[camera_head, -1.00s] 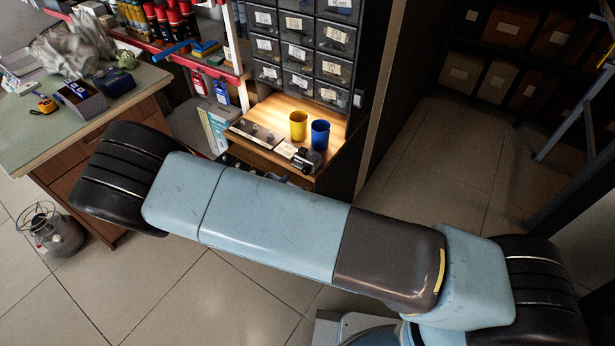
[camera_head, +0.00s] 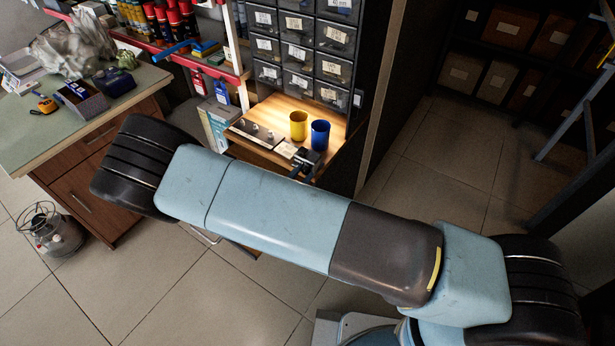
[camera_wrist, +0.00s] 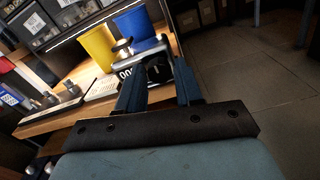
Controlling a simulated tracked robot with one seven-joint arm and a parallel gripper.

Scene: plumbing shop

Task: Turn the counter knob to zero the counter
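The counter (camera_head: 308,154) is a small dark and silver device on the wooden shelf, in front of the blue cup. In the wrist view the counter (camera_wrist: 143,56) shows a silver top and part of a white-digit display. A dark round part, seemingly its knob (camera_wrist: 158,72), faces me between my fingertips. My gripper (camera_wrist: 159,75) is open, with one blue finger on each side of the knob. I cannot tell whether either finger touches it. In the head view my gripper is small and mostly hidden behind my arm.
A yellow cup (camera_head: 298,126) and a blue cup (camera_head: 320,135) stand close behind the counter. A strip with several small knobs (camera_head: 257,133) lies to the left on the shelf (camera_head: 283,105). Labelled drawers (camera_head: 298,54) rise behind. The floor to the right is clear.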

